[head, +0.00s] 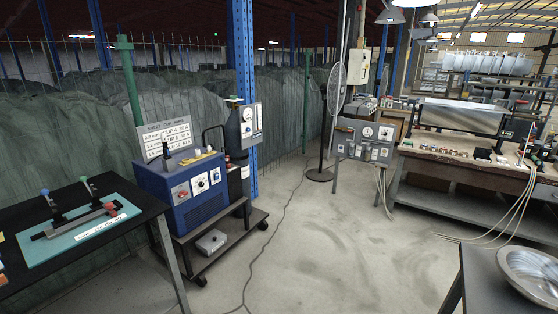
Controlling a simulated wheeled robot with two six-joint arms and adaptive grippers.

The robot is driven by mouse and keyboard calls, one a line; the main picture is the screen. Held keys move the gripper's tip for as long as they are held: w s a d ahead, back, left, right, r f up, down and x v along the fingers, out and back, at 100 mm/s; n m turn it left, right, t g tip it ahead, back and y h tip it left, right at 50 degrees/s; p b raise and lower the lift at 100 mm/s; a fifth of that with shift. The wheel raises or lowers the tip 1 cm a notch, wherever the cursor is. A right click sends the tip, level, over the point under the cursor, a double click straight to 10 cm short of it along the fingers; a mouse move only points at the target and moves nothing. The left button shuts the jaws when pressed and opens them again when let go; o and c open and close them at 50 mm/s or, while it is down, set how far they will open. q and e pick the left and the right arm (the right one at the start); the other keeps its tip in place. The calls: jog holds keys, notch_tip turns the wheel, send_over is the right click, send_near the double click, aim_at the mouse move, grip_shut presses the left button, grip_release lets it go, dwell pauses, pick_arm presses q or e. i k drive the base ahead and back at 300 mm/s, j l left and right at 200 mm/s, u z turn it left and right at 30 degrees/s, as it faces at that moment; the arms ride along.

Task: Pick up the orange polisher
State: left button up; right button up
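I cannot make out an orange polisher anywhere in the head view. A small orange-yellow patch (2,238) shows at the far left edge on the black table, cut off by the frame, and I cannot tell what it is. Neither my left nor my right gripper is in view.
The black table (35,205) at left holds a teal mat (85,240) with clamps. A blue welding machine (195,190) stands on a cart beside it. A long workbench (460,165) stands at back right. A metal bowl (530,270) sits front right. The middle floor is open, with cables.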

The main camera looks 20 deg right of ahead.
aim_at(532, 135)
jog(key=i+z, duration=0.35)
jog(key=i, duration=0.15)
jog(key=i+z, duration=0.4)
jog(key=i+j+z, duration=0.35)
jog(key=i, duration=0.15)
